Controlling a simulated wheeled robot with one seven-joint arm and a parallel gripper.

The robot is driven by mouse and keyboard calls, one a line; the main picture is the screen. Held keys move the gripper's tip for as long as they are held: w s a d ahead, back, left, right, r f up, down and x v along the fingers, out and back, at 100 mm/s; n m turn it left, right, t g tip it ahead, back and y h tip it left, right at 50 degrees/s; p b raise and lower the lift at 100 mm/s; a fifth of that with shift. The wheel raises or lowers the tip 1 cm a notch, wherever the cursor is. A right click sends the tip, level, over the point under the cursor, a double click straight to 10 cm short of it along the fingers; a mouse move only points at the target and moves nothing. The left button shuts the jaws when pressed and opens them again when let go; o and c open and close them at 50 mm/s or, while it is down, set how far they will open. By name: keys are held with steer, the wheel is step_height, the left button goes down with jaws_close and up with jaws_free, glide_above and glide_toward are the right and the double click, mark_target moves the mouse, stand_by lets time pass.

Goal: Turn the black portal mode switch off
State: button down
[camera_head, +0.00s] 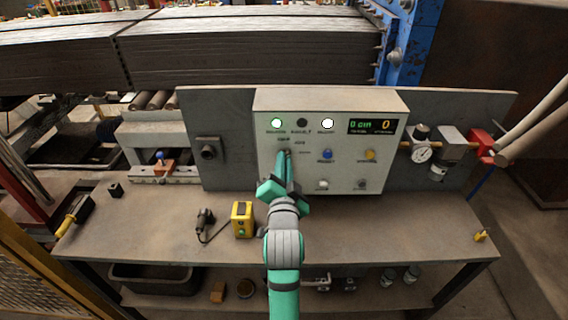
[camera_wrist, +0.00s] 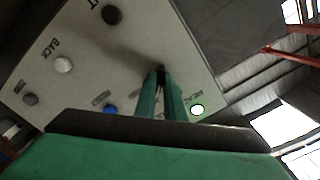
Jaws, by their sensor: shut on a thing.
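The control box (camera_head: 345,170) is a light grey panel standing at the back of the workbench. My gripper (camera_head: 287,156) reaches up to the left part of its face. In the wrist view, my gripper (camera_wrist: 161,75) has its two green fingers close together, shut on the small black switch (camera_wrist: 160,68) at the panel. The fingers hide most of the switch, and I cannot tell which way it is turned. The labels around it are too small to read.
A yellow device (camera_head: 242,219) stands on the workbench (camera_head: 400,235).

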steer(key=n, duration=0.8)
steer(key=shift+n, duration=0.3)
stand_by(0.4)
steer(key=c, duration=1.8)
jaws_free()
steer(key=shift+c, duration=0.2)
steer(key=shift+d, duration=0.1)
